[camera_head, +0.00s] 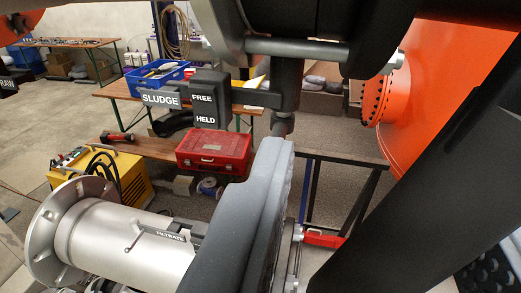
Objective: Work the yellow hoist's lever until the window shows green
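No yellow hoist body or lever can be made out clearly, and no green window shows. A black box marked FREE and HELD (210,98) is at upper centre, on a dark horizontal bar. A SLUDGE tag (160,99) sits to its left. A dark housing with a metal cross pin (296,48) fills the top, with a dark stem hanging below it. A large dark grey padded shape, seemingly a finger of my gripper (252,215), rises at lower centre below the stem. Whether it touches anything is hidden, and its opening cannot be judged.
A flanged steel pipe marked FILTRATE (125,240) lies at lower left. Behind it are a yellow machine with cables (105,180) and a red toolbox (214,150). An orange flanged vessel (440,75) stands at right. A blue crate (158,77) sits on a bench behind.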

